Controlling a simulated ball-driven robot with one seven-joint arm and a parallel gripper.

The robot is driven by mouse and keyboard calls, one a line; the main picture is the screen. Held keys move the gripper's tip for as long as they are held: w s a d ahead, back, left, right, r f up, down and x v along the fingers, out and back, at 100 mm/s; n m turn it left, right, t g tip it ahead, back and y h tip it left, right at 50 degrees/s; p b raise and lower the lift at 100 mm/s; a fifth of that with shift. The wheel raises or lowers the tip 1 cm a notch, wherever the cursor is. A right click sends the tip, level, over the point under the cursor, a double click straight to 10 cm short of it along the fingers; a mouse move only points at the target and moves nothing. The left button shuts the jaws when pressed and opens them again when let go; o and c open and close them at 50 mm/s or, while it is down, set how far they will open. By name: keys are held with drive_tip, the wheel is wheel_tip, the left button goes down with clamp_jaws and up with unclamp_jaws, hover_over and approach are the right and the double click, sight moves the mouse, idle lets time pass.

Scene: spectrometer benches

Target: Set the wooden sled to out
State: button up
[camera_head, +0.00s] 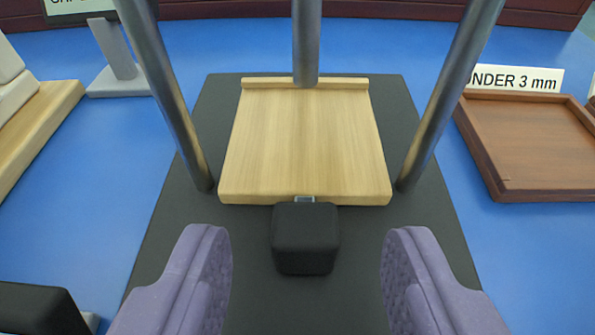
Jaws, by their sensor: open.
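The wooden sled (304,150) is a pale, flat board with a raised strip along its far edge. It lies on a black base plate (165,245). A black block-shaped knob (306,238) is fixed at the middle of its near edge by a short metal piece. My gripper (306,265) has two purple padded fingers, wide open, one on each side of the knob. Neither finger touches the knob in this view, and nothing is between them except the knob.
Metal posts rise at the left (165,90), right (450,95) and far middle (306,45) of the sled. A brown wooden tray (490,155) with a sign reading "NDER 3 mm" (515,79) is at right. A grey stand (120,72) and pale wooden board (40,125) are at left.

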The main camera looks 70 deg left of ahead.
drive_tip(key=shift+x, duration=1.25)
clamp_jaws()
drive_tip(key=s+d, duration=0.1)
drive_tip(key=d, duration=0.2)
drive_tip(key=s+d, duration=0.1)
drive_tip(key=d, duration=0.2)
drive_tip(key=s+d+p, duration=0.1)
drive_tip(key=s+d, duration=0.1)
drive_tip(key=d, duration=0.1)
drive_tip(key=shift+d, duration=0.4)
drive_tip(key=shift+s+d+f, duration=0.1)
drive_tip(key=shift+d, duration=0.05)
unclamp_jaws()
drive_tip(key=shift+d, duration=0.1)
drive_tip(key=p+v, duration=0.2)
drive_tip(key=v, duration=0.6)
